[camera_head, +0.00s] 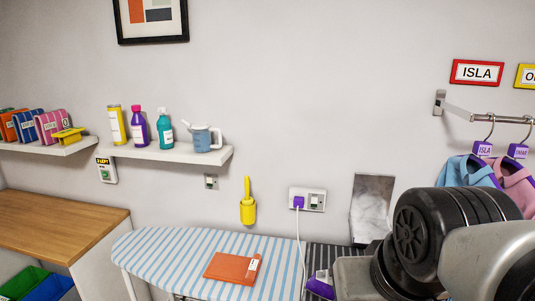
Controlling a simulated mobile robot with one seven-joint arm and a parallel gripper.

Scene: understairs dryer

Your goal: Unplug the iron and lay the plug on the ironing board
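A purple plug (299,203) sits in the left side of a white wall socket (314,200) above the ironing board. A white cord hangs from the plug down toward the iron. The purple and white iron (320,284) stands at the board's right end, partly cut off by my arm. The ironing board (150,252) has a blue and white striped cover. My arm fills the lower right, but my gripper's fingertips do not show clearly, so its opening cannot be seen.
A yellow brush in a holder (248,205) hangs on the wall left of the socket. A shelf (170,152) with bottles and a jug is at upper left. A metal plate (372,205) is right of the socket.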

